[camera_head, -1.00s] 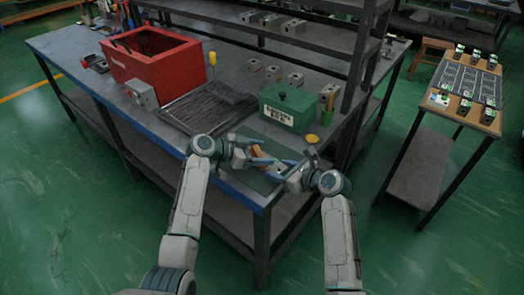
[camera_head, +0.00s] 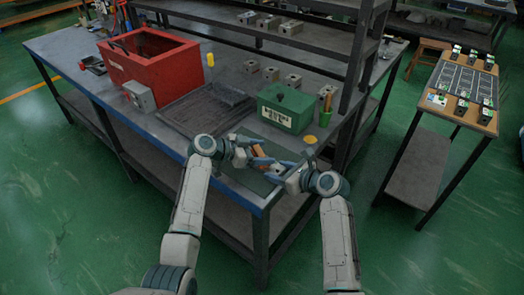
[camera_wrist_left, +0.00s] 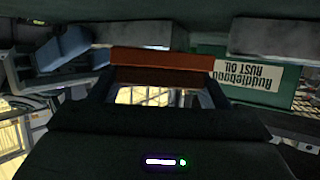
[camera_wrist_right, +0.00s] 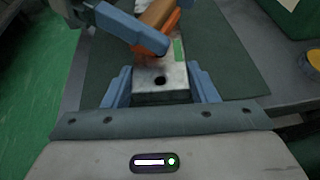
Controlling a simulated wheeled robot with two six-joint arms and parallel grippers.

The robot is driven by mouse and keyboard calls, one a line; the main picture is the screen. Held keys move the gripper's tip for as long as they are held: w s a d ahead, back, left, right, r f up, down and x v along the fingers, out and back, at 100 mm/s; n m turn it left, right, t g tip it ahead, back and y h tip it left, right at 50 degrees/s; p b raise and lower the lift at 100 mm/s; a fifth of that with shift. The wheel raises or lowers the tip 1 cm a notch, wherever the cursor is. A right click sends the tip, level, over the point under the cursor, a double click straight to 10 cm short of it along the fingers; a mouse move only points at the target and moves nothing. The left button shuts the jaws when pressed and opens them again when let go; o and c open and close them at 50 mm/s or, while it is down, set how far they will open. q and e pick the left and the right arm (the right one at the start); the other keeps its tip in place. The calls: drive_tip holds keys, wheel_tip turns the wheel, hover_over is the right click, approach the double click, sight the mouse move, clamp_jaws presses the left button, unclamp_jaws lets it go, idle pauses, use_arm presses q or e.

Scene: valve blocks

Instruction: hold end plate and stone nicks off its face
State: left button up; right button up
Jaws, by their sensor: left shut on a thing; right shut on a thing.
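The end plate (camera_wrist_right: 160,84), a grey metal block with a dark hole and a green patch, sits between the blue fingers of my right gripper (camera_wrist_right: 161,88), which is shut on it. It is small in the head view, where my right gripper (camera_head: 284,172) is low over the bench corner. My left gripper (camera_head: 260,156) is shut on the orange-brown stone (camera_wrist_right: 155,22). The stone lies across the far end of the plate's face; whether it touches is hard to tell. In the left wrist view the stone (camera_wrist_left: 160,61) spans between the dark fingers.
A green mat (camera_wrist_right: 220,60) lies under the grippers. A green rust oil box (camera_head: 287,108) stands close behind, with a yellow round lid (camera_head: 310,139) beside it. A grey tray (camera_head: 185,122) and red bin (camera_head: 150,68) are to the left. The bench edge is close in front.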

use_arm(q)
drive_tip(key=shift+r, duration=3.5)
use_arm(e)
drive_tip(key=o, duration=1.2)
drive_tip(key=shift+o, duration=0.2)
drive_tip(key=shift+d, duration=0.1)
drive_tip(key=v, duration=1.1)
drive_tip(key=shift+s+d, duration=0.25)
drive_tip(key=shift+s, duration=0.05)
